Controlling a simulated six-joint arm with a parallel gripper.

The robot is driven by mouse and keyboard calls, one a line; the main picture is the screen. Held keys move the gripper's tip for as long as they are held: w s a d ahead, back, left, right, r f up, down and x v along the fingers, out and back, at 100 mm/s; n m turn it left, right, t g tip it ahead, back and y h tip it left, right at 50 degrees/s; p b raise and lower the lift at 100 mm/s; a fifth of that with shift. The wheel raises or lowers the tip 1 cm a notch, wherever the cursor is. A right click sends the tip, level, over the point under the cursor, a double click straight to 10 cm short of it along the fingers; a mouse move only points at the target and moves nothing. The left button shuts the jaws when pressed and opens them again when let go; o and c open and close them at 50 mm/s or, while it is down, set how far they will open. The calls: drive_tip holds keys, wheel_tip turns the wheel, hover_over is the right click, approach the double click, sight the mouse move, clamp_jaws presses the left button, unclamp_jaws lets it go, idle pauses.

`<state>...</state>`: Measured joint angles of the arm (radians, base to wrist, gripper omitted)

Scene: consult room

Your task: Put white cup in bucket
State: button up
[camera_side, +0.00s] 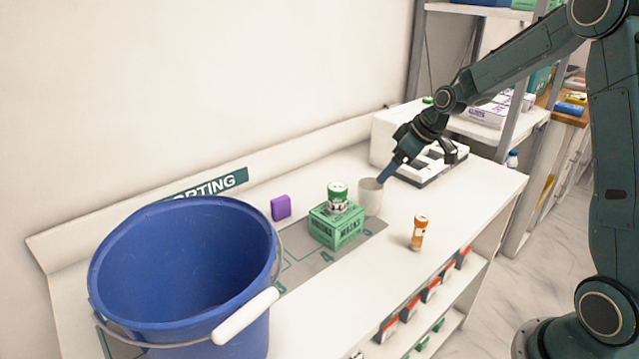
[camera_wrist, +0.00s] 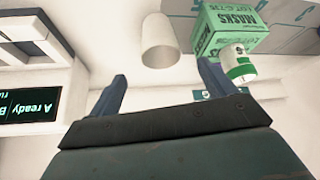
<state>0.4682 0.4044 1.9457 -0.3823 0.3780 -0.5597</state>
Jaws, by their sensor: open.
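The white cup (camera_side: 370,197) stands on the white counter, just right of and behind the green box. In the wrist view the cup (camera_wrist: 160,42) lies ahead of the gap between my fingers. My gripper (camera_side: 383,177) is open at the cup's upper right in the side view; its blue fingers (camera_wrist: 162,85) are apart with nothing between them. In the side view a fingertip overlaps the cup's rim; I cannot tell whether it touches. The blue bucket (camera_side: 180,265), with a white-gripped handle, stands open at the near left and looks empty inside.
A green masks box (camera_side: 336,226) with a white-and-green jar (camera_side: 337,195) on top stands between cup and bucket. An orange bottle (camera_side: 419,232) is near the front edge, a purple block (camera_side: 280,207) near the wall. A white machine (camera_side: 400,135) stands behind.

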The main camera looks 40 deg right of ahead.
idle(0.5)
drive_tip(key=s+a+r+m+h, duration=0.1)
drive_tip(key=s+a+r, duration=0.8)
drive_tip(key=s+r, duration=0.25)
drive_tip(key=s+a+m, duration=0.1)
drive_tip(key=s+a, duration=0.1)
drive_tip(key=s, duration=0.7)
drive_tip(key=s+a+r+m, duration=0.1)
drive_tip(key=s+a, duration=0.1)
drive_tip(key=s, duration=0.7)
drive_tip(key=shift+a+r+m+h, duration=0.2)
drive_tip(key=shift+a+m+h, duration=0.1)
drive_tip(key=shift+h, duration=0.1)
drive_tip(key=shift+o, duration=0.4)
drive_tip(key=shift+w+r, duration=0.1)
drive_tip(key=shift+w, duration=0.1)
